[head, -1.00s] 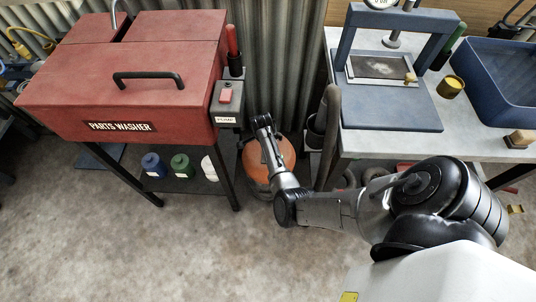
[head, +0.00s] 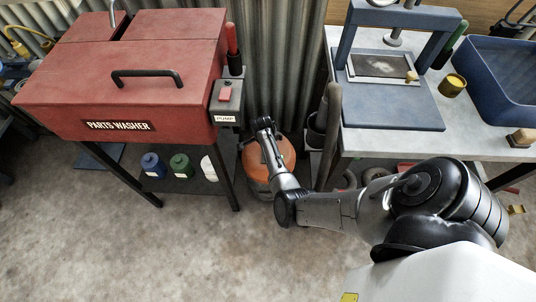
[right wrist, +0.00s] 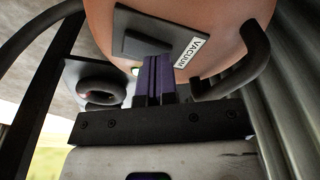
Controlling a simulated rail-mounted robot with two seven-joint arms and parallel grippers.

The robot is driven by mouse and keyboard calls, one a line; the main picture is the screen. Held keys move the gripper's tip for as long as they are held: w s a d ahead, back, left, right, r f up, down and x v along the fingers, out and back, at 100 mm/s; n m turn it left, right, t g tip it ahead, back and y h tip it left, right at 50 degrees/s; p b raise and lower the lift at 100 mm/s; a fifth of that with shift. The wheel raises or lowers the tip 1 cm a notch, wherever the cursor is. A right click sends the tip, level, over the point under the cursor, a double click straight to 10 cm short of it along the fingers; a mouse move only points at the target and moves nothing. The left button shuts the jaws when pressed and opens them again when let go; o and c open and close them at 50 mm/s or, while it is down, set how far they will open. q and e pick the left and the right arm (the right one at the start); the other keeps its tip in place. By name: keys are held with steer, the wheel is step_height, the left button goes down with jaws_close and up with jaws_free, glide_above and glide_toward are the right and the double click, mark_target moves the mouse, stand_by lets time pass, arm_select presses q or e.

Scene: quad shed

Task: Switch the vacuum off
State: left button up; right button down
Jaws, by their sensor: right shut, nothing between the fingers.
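The orange vacuum (head: 280,152) stands on the floor between the parts washer and the workbench. Its curved orange body (right wrist: 205,20) fills the top of the right wrist view, with a white VACUUM label (right wrist: 192,51). A dark switch plate (right wrist: 143,32) sits beside the label, with a small pale lamp (right wrist: 135,71) near it. My right gripper (head: 263,123) is over the vacuum. In the right wrist view its purple fingers (right wrist: 155,68) are together and empty, at the lower edge of the switch plate. I cannot tell if they touch it. My left gripper is not in view.
The red parts washer (head: 150,75) with its pump switch box (head: 226,100) stands left of the vacuum. The grey workbench (head: 395,145) with a blue press (head: 400,100) stands to the right. A black curved handle (right wrist: 245,70) is close to the fingers. Corrugated metal (head: 280,60) is behind.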

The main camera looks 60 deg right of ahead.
steer(key=shift+f, duration=0.45)
steer(key=shift+r, duration=0.1)
steer(key=shift+r+p, duration=0.35)
steer(key=shift+r, duration=0.05)
step_height(320, 180, up, 5)
steer(key=p, duration=0.5)
steer(key=shift+f, duration=0.2)
steer(key=shift+r+p, duration=0.8)
steer(key=shift+p, duration=0.2)
steer(key=shift+f, duration=0.1)
